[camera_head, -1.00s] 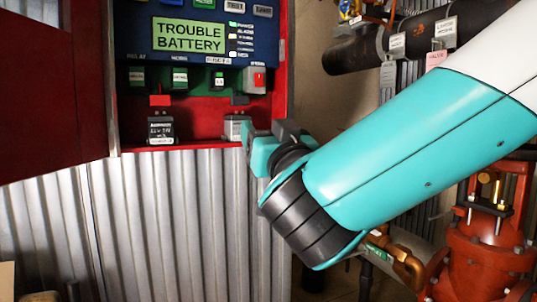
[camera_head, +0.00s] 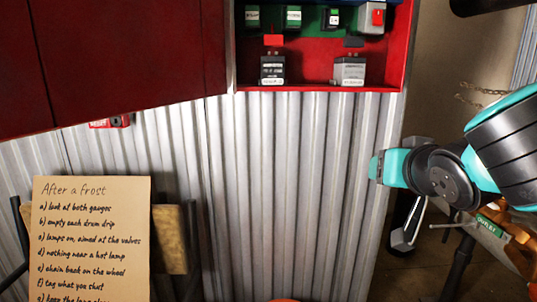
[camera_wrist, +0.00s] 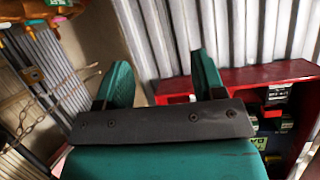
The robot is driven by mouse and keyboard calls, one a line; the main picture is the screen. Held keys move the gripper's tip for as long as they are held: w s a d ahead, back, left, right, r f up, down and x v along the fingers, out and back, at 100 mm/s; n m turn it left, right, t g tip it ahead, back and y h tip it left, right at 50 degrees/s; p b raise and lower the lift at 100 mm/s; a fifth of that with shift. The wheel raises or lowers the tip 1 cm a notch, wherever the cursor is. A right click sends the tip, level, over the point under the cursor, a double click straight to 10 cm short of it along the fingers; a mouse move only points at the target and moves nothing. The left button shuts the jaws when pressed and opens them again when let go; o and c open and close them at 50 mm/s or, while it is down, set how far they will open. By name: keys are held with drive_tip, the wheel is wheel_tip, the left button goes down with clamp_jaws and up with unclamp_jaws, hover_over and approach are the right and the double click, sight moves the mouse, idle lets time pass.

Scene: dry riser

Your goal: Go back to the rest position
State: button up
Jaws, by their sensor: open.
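My gripper (camera_wrist: 160,78) is open and empty in the wrist view, with its two teal fingers spread apart and nothing between them. In the head view my gripper (camera_head: 388,168) is at the right, below and apart from the red cabinet (camera_head: 322,89), in front of the edge of the corrugated wall. My wrist and arm reach in from the right edge. The red cabinet's edge (camera_wrist: 238,78) also shows in the wrist view, beyond the right finger.
A dark battery (camera_head: 272,69) and a grey one (camera_head: 349,71) stand in the cabinet. A dark red door (camera_head: 130,60) hangs open at upper left. A paper note (camera_head: 92,240) is at lower left. Orange pipework (camera_head: 522,255) lies at lower right. Corrugated wall (camera_head: 290,190) fills the middle.

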drive_tip(key=s+a+f+n+g+y, duration=0.2)
drive_tip(key=s+a+f+n+g, duration=0.15)
drive_tip(key=s, duration=0.35)
drive_tip(key=s+a+f+n+g+y, duration=0.2)
drive_tip(key=s+n+g, duration=0.1)
drive_tip(key=s+g, duration=0.3)
drive_tip(key=s+a+f+n+g+y, duration=0.1)
drive_tip(key=s+a+f+n+g, duration=0.2)
drive_tip(key=s, duration=0.5)
wheel_tip(320, 180, up, 33)
drive_tip(key=p, duration=3.2)
drive_tip(key=shift+s+d+g, duration=0.2)
drive_tip(key=shift+d+g, duration=0.15)
drive_tip(key=shift+d, duration=0.05)
drive_tip(key=shift+f+m, duration=0.15)
drive_tip(key=shift+m, duration=0.1)
